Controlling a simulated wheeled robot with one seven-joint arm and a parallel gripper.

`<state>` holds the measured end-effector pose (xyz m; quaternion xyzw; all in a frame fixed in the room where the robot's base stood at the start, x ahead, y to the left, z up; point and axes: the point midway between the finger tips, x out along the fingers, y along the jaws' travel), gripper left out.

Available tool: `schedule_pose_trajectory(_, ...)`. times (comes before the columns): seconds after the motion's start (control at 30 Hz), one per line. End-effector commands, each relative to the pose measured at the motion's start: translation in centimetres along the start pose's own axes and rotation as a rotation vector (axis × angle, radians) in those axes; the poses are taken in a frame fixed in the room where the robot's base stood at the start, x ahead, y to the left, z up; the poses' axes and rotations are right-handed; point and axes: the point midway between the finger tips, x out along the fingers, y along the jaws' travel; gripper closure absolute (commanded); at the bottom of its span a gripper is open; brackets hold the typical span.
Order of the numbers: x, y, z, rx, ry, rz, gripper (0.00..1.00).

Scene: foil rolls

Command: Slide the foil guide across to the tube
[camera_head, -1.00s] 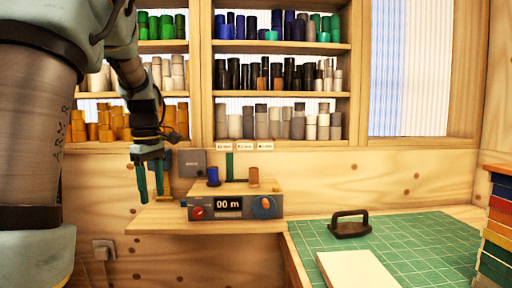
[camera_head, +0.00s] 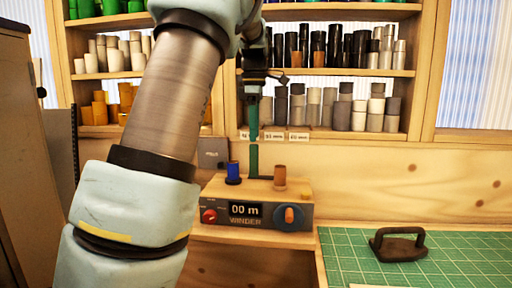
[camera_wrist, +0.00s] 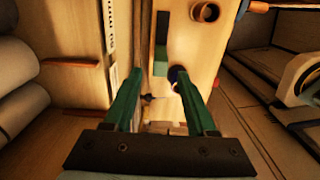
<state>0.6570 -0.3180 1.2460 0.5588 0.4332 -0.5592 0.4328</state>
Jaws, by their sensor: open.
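The winder (camera_head: 258,212) sits on a wooden ledge, with a display reading "00 m". On its top stand a blue foil roll (camera_head: 233,173) at left and a brown tube (camera_head: 280,176) at right. The upright green foil guide (camera_head: 253,158) is between them, toward the back. My gripper (camera_head: 254,125) is open, pointing down above the guide; its green fingers line up with the guide there. In the wrist view the fingers (camera_wrist: 158,80) are apart and empty. The guide (camera_wrist: 161,30), tube (camera_wrist: 205,12) and blue roll (camera_wrist: 175,75) lie beyond the fingertips, the roll close by the right one.
Shelves of rolls (camera_head: 357,115) stand behind the winder, with small labels (camera_head: 275,136) on the edge below. A green cutting mat (camera_head: 345,255) with a dark handled block (camera_head: 398,245) is at right. My arm covers the left middle of the head view.

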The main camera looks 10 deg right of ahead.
Motion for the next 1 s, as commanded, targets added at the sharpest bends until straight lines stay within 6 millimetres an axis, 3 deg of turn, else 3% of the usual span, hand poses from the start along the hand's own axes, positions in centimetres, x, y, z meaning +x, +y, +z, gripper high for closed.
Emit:
schedule_pose_trajectory(0.3, 4.7, 0.0, 0.0, 0.001, 0.0, -0.001, 0.43)
schedule_pose_trajectory(0.7, 5.6, 0.0, 0.0, 0.002, 0.0, 0.001, 0.43)
schedule_pose_trajectory(1.0, 5.6, 0.0, 0.0, 0.001, 0.0, 0.001, 0.74)
